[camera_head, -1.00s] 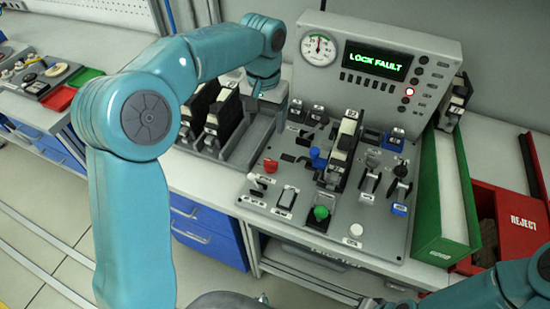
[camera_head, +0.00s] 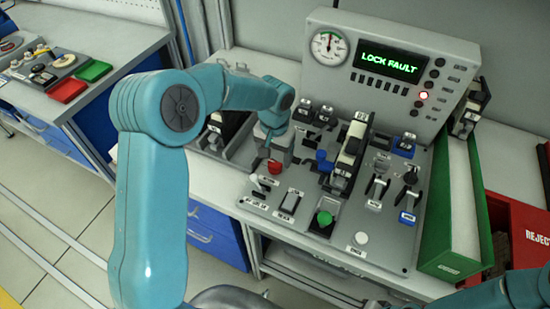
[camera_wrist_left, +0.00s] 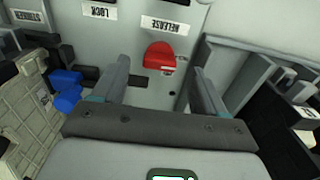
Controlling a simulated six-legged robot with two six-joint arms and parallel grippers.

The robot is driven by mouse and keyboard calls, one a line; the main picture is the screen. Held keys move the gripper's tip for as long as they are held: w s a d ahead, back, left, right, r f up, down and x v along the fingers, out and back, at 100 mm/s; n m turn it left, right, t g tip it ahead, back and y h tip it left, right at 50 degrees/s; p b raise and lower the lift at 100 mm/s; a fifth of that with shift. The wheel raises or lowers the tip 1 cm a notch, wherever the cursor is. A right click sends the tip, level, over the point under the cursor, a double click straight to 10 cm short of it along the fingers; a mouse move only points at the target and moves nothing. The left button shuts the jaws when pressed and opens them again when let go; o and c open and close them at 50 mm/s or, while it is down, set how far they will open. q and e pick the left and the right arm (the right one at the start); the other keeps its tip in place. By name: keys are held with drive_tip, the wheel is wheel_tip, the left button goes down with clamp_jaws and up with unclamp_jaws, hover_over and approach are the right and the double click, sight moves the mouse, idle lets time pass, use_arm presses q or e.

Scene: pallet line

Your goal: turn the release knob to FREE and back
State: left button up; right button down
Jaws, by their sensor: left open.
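The red release knob (camera_head: 275,167) is on the left part of the grey sloped panel (camera_head: 340,237). In the left wrist view the red knob (camera_wrist_left: 165,57) sits beside an upside-down RELEASE label (camera_wrist_left: 167,25). My left gripper (camera_head: 275,152) is just above and behind the knob, pointing down. In the left wrist view its open fingers (camera_wrist_left: 160,66) stand on either side of the knob with clear gaps, not visibly touching it. My right gripper is out of view.
A blue knob (camera_head: 322,160), black-and-white latch unit (camera_head: 352,150) and green button (camera_head: 324,218) stand right of the knob. A tray with dark units (camera_head: 222,130) is at left. A green-sided bin (camera_head: 462,240) and red REJECT bin (camera_head: 525,235) are at right.

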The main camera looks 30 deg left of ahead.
sight(275, 162)
use_arm(q)
drive_tip(key=f, duration=0.3)
drive_tip(key=shift+w+a+f, duration=0.1)
drive_tip(key=shift+w+f, duration=0.15)
drive_tip(key=shift+w, duration=0.1)
drive_tip(key=shift+s+r, duration=0.15)
drive_tip(key=shift+s, duration=0.1)
drive_tip(key=shift+w, duration=0.2)
drive_tip(key=c, duration=1.1)
drive_tip(key=shift+o, duration=0.2)
